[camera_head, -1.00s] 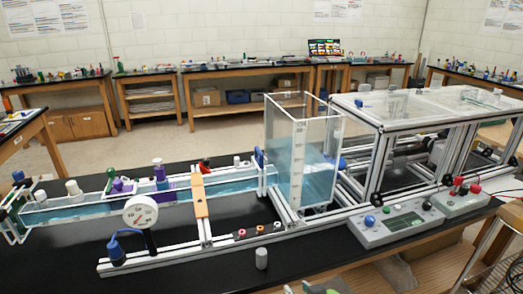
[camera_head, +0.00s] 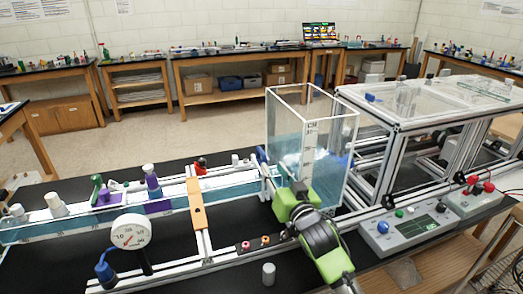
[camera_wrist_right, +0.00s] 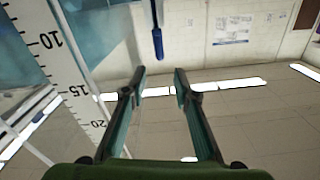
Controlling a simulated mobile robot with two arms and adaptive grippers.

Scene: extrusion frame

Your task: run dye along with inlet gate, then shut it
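The clear water tank (camera_head: 338,135) with a printed scale stands at the middle of the bench, and its scale (camera_wrist_right: 72,80) shows in the right wrist view. My right gripper (camera_head: 280,180) is at the tank's lower left front, near the channel's end. In the right wrist view its fingers (camera_wrist_right: 160,76) are apart and empty. A blue-handled rod (camera_wrist_right: 157,42) hangs ahead of them, and a blue handle (camera_head: 260,154) shows at the tank's left side. The water channel (camera_head: 110,218) runs left. Which part is the inlet gate or the dye is unclear. My left gripper is out of view.
A dial gauge (camera_head: 131,232), orange bridge (camera_head: 196,205) and purple-banded bottle (camera_head: 151,180) sit along the channel. A small grey cylinder (camera_head: 268,273) stands on the black bench near the front. A control box (camera_head: 405,228) is at the right.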

